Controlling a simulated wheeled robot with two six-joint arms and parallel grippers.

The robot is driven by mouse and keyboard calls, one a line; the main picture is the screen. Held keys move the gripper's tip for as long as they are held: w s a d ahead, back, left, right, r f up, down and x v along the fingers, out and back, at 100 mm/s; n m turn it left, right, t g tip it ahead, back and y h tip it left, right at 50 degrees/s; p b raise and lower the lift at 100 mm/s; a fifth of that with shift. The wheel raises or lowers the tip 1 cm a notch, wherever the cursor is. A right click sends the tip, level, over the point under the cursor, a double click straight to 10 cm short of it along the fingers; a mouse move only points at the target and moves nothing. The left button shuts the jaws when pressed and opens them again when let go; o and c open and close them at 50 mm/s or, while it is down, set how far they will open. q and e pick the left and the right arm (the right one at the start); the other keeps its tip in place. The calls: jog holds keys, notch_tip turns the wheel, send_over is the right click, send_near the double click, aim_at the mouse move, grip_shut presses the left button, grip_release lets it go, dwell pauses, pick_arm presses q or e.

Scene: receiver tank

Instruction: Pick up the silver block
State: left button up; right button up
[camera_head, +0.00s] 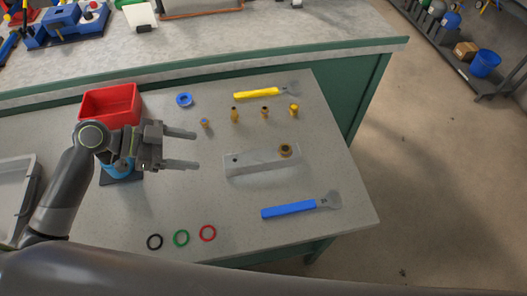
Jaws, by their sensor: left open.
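The silver block (260,163) is a long pale bar lying on the grey table. It has a dark hole near its left end and a brass ring-like fitting (285,150) at its right end. My left gripper (197,150) comes in from the left with its two fingers apart, pointing right. It is empty and, in the picture, sits left of the block with a gap between them. Its height above the table is hard to judge. My right gripper is out of view.
A red bin (110,103) stands behind my left gripper. Small brass fittings (235,115) and a yellow-handled tool (257,93) lie behind the block. A blue-handled tool (288,209) and coloured rings (181,238) lie in front. A grey tray (12,205) is at left.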

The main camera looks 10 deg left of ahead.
pick_arm(q)
jog(key=p, duration=0.3)
send_near(257, 157)
jog(key=x, duration=0.4)
jog(key=shift+w+a+f, duration=0.2)
jog(key=shift+w+a, duration=0.05)
jog(key=shift+w, duration=0.05)
jog(key=shift+d+f, duration=0.1)
jog(key=shift+d, duration=0.35)
jog(key=p+x, duration=0.1)
jog(key=x, duration=0.2)
jog(key=shift+d+p, duration=0.3)
jog(key=shift+p, duration=0.1)
jog(key=shift+w+d+f, duration=0.1)
jog(key=shift+d+f, duration=0.15)
jog(key=shift+d, duration=0.15)
grip_shut()
jog(key=shift+w+r, duration=0.1)
jog(key=shift+r, duration=0.05)
